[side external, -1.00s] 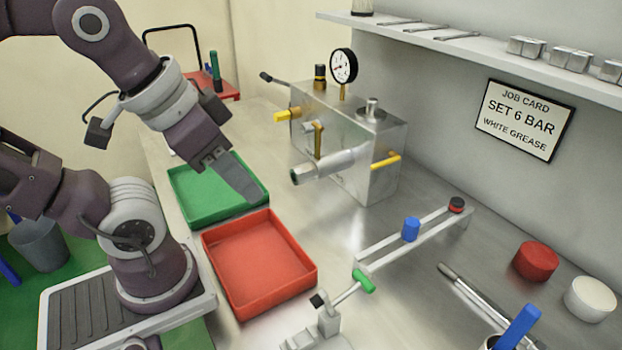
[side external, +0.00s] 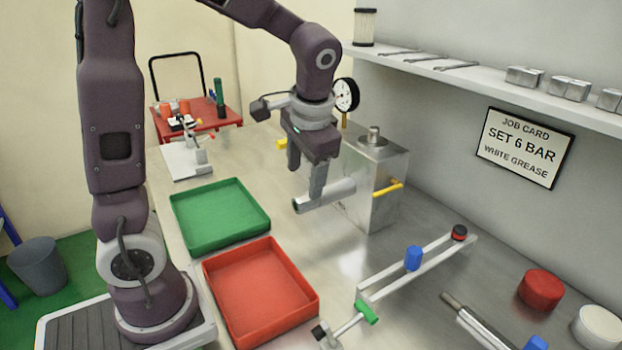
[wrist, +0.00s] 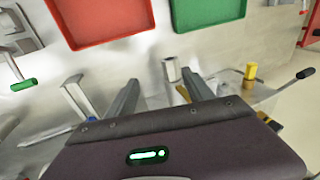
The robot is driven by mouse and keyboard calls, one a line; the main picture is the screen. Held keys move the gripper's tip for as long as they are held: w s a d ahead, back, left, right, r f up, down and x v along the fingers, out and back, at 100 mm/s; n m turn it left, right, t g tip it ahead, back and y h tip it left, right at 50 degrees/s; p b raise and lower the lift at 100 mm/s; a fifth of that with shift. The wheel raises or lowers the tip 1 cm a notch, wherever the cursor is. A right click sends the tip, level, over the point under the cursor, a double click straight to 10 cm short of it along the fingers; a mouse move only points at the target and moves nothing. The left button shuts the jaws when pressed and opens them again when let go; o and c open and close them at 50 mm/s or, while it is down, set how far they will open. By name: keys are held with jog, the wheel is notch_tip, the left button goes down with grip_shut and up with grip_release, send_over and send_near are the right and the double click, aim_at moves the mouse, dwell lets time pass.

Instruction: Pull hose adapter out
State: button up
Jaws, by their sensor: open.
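The metal block (side external: 375,185) stands on the bench below the wall shelf. A silver cylinder (side external: 335,195), which looks like the hose adapter, sticks out of its near left side. My gripper (side external: 305,183) is above this cylinder, fingers pointing down, one finger overlapping it in the side view. In the wrist view my gripper (wrist: 160,80) is open, and the cylinder's end (wrist: 170,68) shows between the fingers, closer to the right one. I cannot tell whether a finger touches it. A yellow fitting (side external: 281,143) sticks out at the block's left.
A green tray (side external: 178,222) and a red tray (side external: 310,297) lie left of the block. A rail (side external: 430,255) with blue and green parts stands in front. A gauge (side external: 346,94) rises behind my wrist.

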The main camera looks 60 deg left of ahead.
aim_at(304, 198)
jog(key=shift+g+y, duration=0.5)
jog(key=shift+y, duration=0.1)
jog(key=w+a+f, duration=0.1)
jog(key=f, duration=0.2)
jog(key=w+a+f, duration=0.1)
jog(key=a+f, duration=0.1)
jog(key=f, duration=0.1)
jog(key=w+a+f, duration=0.1)
jog(key=a+f, duration=0.1)
jog(key=f, duration=0.1)
jog(key=shift+a+f, duration=0.1)
jog(key=shift+f, duration=0.2)
grip_shut()
jog(key=shift+s, duration=0.15)
